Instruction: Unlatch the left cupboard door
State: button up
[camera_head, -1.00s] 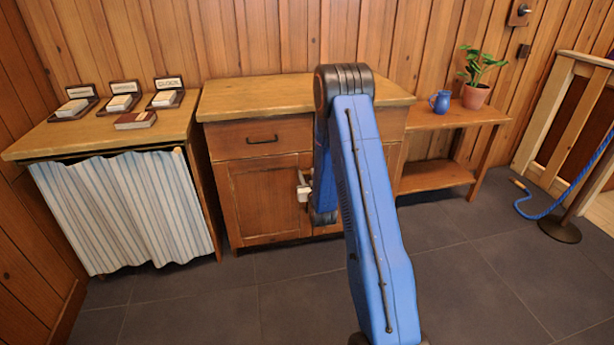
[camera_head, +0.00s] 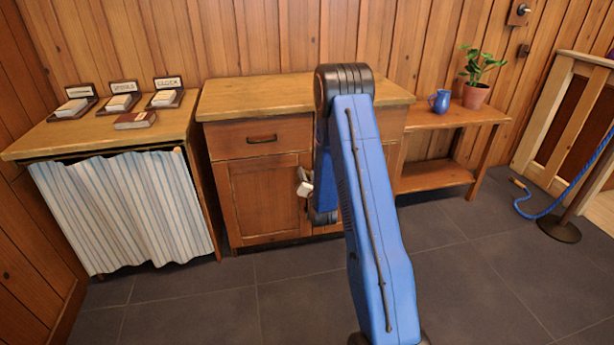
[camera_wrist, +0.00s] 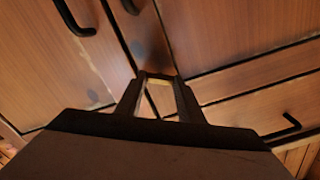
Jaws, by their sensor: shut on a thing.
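The wooden cupboard has a left door (camera_head: 262,200) under a drawer, flush with its frame in the head view. My blue arm hides most of the right side of the cupboard. My gripper (camera_head: 304,186) is at the door's upper right edge, by the seam between the doors. In the wrist view my gripper (camera_wrist: 160,80) is shut at that seam on a small piece, which I take to be the latch; the fingers mostly hide it.
A drawer handle (camera_head: 262,139) is above the left door. A curtained table (camera_head: 125,210) with card boxes stands to the left. A low shelf (camera_head: 455,116) with a blue jug (camera_head: 439,101) and potted plant (camera_head: 476,94) stands to the right. The floor in front is clear.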

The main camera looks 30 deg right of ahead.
jog(key=m, duration=0.6)
jog(key=shift+f, duration=0.1)
jog(key=m, duration=0.6)
jog(key=shift+d+f, duration=0.1)
dwell(0.4)
jog(key=o, duration=1.1)
jog(key=shift+c, duration=0.2)
jog(key=shift+s, duration=0.15)
